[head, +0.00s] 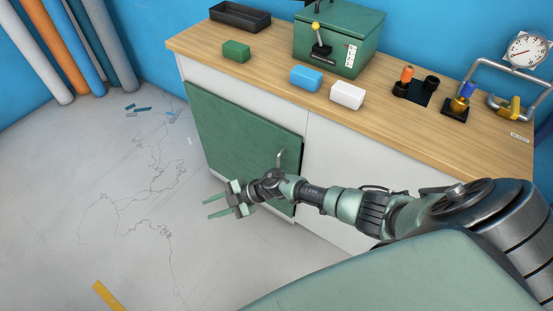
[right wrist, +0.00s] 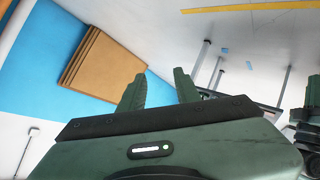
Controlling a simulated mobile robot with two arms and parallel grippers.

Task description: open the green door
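The green door (head: 235,125) is the left front panel of the cabinet under the wooden worktop in the head view. A dark edge shows along its right side; I cannot tell for certain whether it is flush or slightly ajar. Its grey upright handle (head: 281,160) is near the right edge, with the lower part hidden behind my right arm. My right gripper (head: 207,207) is in front of the door's lower part, fingers pointing left, apart and empty. In the right wrist view the gripper (right wrist: 160,73) also shows two spread fingers with nothing between them.
The worktop (head: 420,122) carries a green box (head: 335,35), a black tray (head: 240,16), small blocks and a pipe with a gauge (head: 527,49). Colored rolls (head: 58,45) stand at the left wall. The floor (head: 90,180) left of the cabinet is mostly clear.

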